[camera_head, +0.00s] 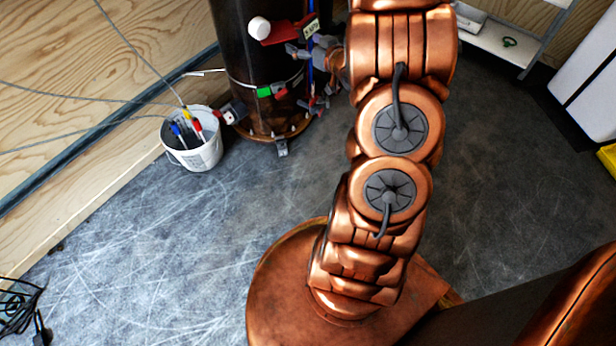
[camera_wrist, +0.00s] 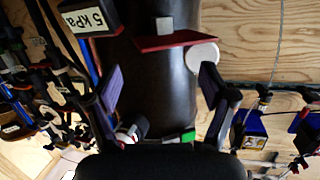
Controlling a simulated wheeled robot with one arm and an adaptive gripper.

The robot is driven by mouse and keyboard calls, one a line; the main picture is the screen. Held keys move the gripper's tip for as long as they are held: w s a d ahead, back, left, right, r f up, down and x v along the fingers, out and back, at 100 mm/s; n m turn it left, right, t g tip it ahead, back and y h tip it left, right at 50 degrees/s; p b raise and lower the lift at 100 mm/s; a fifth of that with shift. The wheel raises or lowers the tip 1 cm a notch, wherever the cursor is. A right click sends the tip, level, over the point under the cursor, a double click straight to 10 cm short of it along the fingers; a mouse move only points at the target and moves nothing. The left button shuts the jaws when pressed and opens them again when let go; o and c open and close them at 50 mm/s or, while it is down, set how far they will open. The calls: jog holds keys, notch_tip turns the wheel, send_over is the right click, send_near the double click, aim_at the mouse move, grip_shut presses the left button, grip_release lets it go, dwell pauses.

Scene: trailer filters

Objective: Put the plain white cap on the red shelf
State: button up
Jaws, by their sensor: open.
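The plain white cap (camera_head: 259,27) is at the left end of the red shelf (camera_head: 284,33) on the dark cylinder. In the wrist view the round white cap (camera_wrist: 203,57) is by the right end of the red shelf (camera_wrist: 160,43), close to the right fingertip. I cannot tell whether the cap rests on the shelf or only touches or overlaps it. My gripper (camera_head: 298,77) is open, its fingers apart in front of the cylinder. In the wrist view nothing is between the fingertips (camera_wrist: 160,76).
The dark cylinder (camera_head: 240,70) carries a "5 kPa" label (camera_wrist: 86,18), blue tubing and a green clip (camera_head: 264,92). A small pale block (camera_wrist: 165,29) stands at the shelf. A white bucket (camera_head: 196,158) with pens stands left. Hoses crowd the wrist view's left.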

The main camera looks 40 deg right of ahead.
jog(key=s+a+r+g, duration=0.1)
jog(key=s+a+g, duration=0.5)
jog(key=s+a, duration=0.3)
jog(key=s+a+r+g, duration=0.2)
jog(key=s+a+g, duration=0.5)
jog(key=s, duration=0.9)
jog(key=s+a+r+g, duration=0.1)
jog(key=s+a+g, duration=0.5)
jog(key=s+a, duration=0.7)
jog(key=shift+s+a+r+n+g, duration=0.15)
jog(key=shift+s+r+n+g, duration=0.15)
jog(key=shift+n, duration=0.1)
notch_tip(320, 180, up, 39)
jog(key=w+t+p, duration=0.1)
jog(key=t+p, duration=0.1)
jog(key=p, duration=3.5)
jog(key=shift+w, duration=0.2)
